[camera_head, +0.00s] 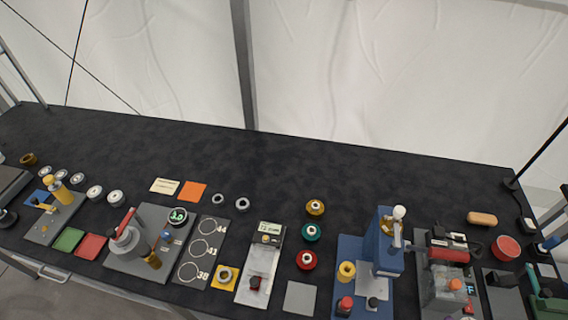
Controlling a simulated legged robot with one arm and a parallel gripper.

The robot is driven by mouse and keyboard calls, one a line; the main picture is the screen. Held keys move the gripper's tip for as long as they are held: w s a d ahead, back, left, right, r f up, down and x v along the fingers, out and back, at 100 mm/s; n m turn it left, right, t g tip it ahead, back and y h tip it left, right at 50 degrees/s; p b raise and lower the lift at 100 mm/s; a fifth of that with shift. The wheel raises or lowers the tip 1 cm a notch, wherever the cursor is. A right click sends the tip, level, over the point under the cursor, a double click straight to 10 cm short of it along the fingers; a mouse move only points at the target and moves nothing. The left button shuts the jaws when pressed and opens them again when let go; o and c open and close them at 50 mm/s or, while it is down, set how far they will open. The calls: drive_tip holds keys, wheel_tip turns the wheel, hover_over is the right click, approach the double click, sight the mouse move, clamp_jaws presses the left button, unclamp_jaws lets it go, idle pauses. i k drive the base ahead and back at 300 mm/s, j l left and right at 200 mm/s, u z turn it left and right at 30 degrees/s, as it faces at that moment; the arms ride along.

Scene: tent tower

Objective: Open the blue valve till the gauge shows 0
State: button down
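A round dark gauge (178,216) with a pale rim sits on a grey plate (140,264) at the left front of the table. Its digits are small and look like 3.0. A small blue part (167,236), which looks like the blue valve, sits just below the gauge on the same plate. Its exact turn cannot be told. Beside it stand a grey cylinder with a red handle (126,222) and a brass-coloured cylinder (152,260). My gripper is not in view.
A ring board (188,272) marked 44, 41 and 38 adjoins the plate on the right. Green (68,240) and red (90,246) squares lie on its left. A blue press (385,245) stands further right. The table's back strip (270,155) is clear.

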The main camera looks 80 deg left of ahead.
sight(166, 235)
drive_tip(key=u, duration=3.95)
drive_tip(key=i+j, duration=0.45)
